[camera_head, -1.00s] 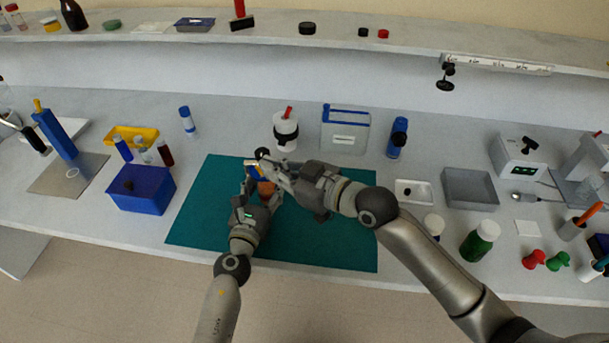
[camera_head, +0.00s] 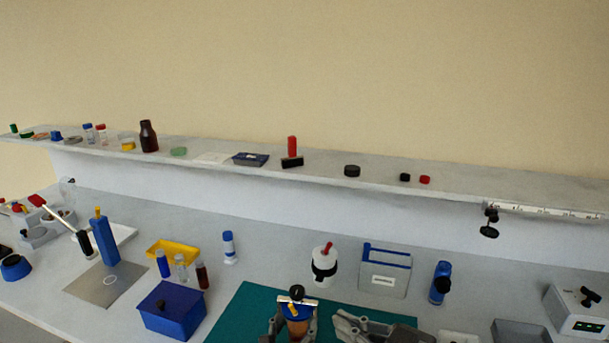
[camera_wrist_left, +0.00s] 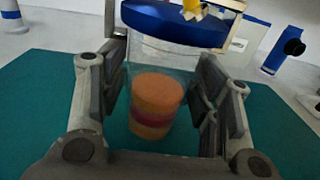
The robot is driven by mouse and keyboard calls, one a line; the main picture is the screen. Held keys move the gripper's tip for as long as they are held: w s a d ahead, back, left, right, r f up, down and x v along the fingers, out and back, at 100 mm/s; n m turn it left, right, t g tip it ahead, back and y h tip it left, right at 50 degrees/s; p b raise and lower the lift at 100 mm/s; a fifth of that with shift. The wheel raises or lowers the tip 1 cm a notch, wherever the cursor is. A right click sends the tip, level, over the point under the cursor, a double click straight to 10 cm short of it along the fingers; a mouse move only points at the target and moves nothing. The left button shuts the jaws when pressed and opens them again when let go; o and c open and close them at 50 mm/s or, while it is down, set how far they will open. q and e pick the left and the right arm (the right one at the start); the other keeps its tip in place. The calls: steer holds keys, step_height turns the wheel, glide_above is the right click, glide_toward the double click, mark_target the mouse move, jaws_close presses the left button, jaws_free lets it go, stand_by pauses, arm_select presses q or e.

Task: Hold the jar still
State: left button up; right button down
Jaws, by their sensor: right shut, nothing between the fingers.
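The jar (camera_head: 299,327) stands upright over the teal mat (camera_head: 246,305) at the bottom of the head view. It is clear, with orange and pink contents, and has a blue lid (camera_wrist_left: 170,22) with a yellow piece on top. My left gripper (camera_head: 294,331) has one finger on each side of the jar, and the left wrist view shows the jar (camera_wrist_left: 155,105) between the fingers, seemingly gripped. My right gripper (camera_head: 346,320) is just right of the jar, shut and empty, apart from it. The bottom edge of the head view cuts off both grippers.
A white bottle with a black band (camera_head: 324,268) and a grey-white box with a blue handle (camera_head: 385,272) stand behind the mat. A blue box (camera_head: 172,310) is left of it. A blue cylinder (camera_head: 440,283) stands at right. A shelf (camera_head: 330,170) runs across the back.

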arm_select(q)
steer(key=shift+o, duration=1.3)
